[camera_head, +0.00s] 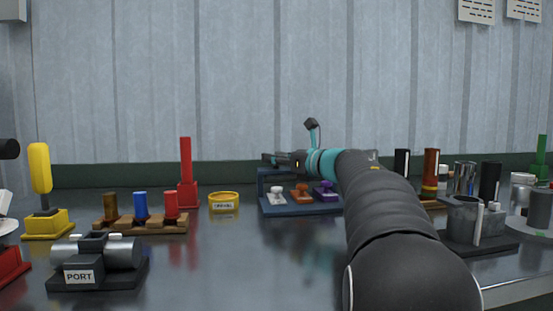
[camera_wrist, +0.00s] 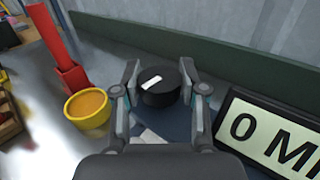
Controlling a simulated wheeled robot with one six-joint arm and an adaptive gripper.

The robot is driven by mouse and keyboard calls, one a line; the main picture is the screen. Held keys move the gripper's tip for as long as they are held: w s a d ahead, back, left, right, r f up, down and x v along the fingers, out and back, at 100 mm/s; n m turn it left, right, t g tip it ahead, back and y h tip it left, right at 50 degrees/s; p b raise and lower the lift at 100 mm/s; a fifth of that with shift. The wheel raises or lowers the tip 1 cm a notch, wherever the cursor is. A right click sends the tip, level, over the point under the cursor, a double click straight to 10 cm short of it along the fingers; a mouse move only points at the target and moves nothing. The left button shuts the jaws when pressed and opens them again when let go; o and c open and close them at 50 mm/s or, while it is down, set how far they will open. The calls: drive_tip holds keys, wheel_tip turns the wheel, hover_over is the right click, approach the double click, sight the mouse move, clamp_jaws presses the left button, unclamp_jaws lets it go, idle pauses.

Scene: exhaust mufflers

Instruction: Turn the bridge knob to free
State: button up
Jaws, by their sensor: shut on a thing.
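The knob (camera_wrist: 160,93) is a black round cap with a white mark on top, seen in the wrist view. The mark slants, its right end higher. My gripper (camera_wrist: 160,76) has one finger on each side of the knob and is shut on it. In the head view my gripper (camera_head: 272,158) is above the left part of a dark blue console (camera_head: 300,209). The knob cannot be made out there. No "free" label can be read in either view.
A sign (camera_wrist: 272,134) reading "0 M", cut off, stands right of the knob. A yellow ring dish (camera_head: 224,201) and a red upright post (camera_head: 186,170) stand left of the console. White, orange and purple pieces (camera_head: 326,188) sit along its front.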

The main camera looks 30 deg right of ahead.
drive_tip(key=o, duration=1.2)
drive_tip(key=shift+c, duration=0.2)
drive_tip(key=shift+m+h, duration=0.3)
drive_tip(key=shift+h, duration=0.2)
